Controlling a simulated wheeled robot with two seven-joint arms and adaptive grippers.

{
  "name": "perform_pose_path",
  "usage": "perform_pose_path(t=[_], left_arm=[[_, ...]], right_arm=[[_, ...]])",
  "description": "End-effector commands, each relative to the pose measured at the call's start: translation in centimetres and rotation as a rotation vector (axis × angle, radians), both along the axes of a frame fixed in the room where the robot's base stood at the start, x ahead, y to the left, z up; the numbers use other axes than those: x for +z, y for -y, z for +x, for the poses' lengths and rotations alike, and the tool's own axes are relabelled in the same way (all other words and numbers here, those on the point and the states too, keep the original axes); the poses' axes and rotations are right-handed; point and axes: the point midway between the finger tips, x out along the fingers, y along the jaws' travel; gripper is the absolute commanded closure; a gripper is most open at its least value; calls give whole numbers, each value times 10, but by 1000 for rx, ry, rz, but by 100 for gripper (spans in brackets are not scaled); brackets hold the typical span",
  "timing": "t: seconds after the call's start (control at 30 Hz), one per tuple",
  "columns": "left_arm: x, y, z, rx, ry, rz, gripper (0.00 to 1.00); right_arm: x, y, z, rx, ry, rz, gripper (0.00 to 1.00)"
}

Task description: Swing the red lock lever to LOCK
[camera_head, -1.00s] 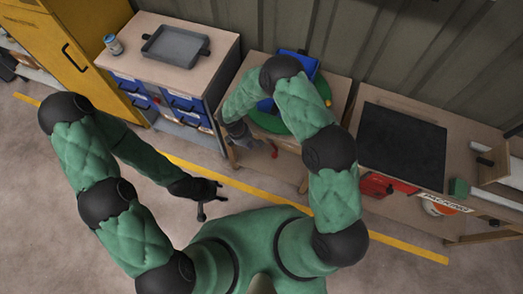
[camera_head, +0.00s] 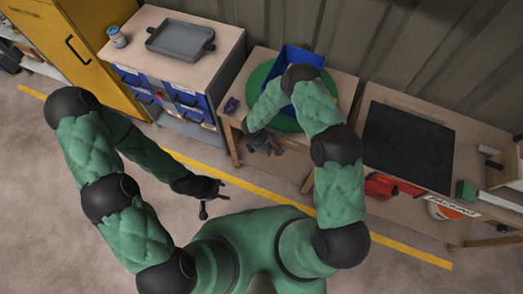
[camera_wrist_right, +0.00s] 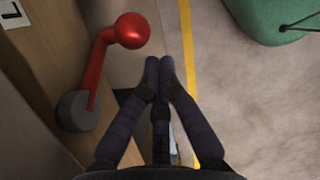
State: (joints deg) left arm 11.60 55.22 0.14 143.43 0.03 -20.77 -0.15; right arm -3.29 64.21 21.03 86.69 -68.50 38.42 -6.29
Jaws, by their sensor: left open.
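The red lock lever (camera_wrist_right: 99,67) shows in the right wrist view, with a round red knob at its upper end and a grey pivot (camera_wrist_right: 79,111) on the side of a wooden bench. My right gripper (camera_wrist_right: 159,66) is just right of the lever, apart from it in this view. Its fingers are together with nothing between them. In the head view my right gripper (camera_head: 265,146) is at the bench's front edge, and I cannot make out the lever there. My left gripper (camera_head: 208,192) is open and empty over the floor.
The bench (camera_head: 263,62) holds a green disc (camera_head: 262,75), a blue bin (camera_head: 303,58) and a small purple object (camera_head: 231,105). A drawer cabinet with a grey tray (camera_head: 180,42) stands left. A packing table with a black mat (camera_head: 407,145) stands right. Floor in front is clear.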

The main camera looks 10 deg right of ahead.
Motion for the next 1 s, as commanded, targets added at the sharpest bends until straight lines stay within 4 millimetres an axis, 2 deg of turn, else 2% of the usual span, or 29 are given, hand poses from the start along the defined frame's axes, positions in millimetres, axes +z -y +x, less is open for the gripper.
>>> perform_pose_path(t=[0.47, 0.73, 1.0], left_arm=[[-1, 0, 0, 0, 0, 0, 50], [-19, 0, 0, 0, 0, 0, 50], [-20, 0, 0, 0, 0, 0, 50]], right_arm=[[0, 5, -1, 0, 0, -2, 100], [-1, 16, -5, -1, -40, -59, 100], [2, 17, -6, 0, -40, -59, 100]])
